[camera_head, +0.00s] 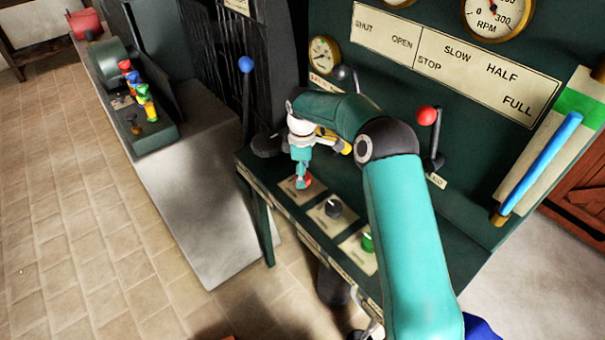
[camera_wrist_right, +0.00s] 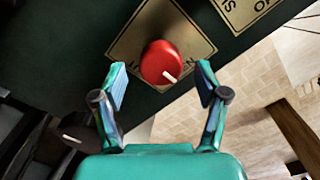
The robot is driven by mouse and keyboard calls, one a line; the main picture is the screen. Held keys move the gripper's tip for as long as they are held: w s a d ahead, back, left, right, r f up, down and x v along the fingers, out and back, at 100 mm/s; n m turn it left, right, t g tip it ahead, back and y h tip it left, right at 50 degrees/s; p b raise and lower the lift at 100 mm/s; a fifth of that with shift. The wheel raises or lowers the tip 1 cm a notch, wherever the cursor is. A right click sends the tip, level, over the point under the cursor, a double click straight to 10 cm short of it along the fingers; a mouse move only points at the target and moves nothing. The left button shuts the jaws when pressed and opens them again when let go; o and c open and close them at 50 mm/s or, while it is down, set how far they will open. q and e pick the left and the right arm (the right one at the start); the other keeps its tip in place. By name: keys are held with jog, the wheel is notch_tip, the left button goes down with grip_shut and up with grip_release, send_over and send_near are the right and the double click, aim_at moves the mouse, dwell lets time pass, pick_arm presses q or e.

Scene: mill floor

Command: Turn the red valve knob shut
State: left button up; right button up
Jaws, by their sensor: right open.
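The red valve knob (camera_wrist_right: 161,61) sits on a pale labelled plate (camera_wrist_right: 200,42) on the dark green console. A white pointer mark on it points toward the lower right in the right wrist view. In the head view the red knob (camera_head: 307,181) is partly hidden by my right gripper (camera_head: 302,183). In the wrist view my right gripper (camera_wrist_right: 160,85) is open, with one finger to each side of the knob and gaps between them and it. I cannot tell how far above the knob the fingertips are. My left gripper is not in view.
A black knob (camera_head: 333,207) and a green knob (camera_head: 367,242) follow along the console (camera_head: 290,215). A red-topped lever (camera_head: 428,116) and a blue-topped lever (camera_head: 246,65) stand behind. Gauges and a lettered plate (camera_head: 455,62) are on the upright panel. Floor at left is clear.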

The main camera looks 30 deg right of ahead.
jog(key=shift+f, duration=0.55)
jog(key=c, duration=1.2)
jog(key=shift+o, duration=0.2)
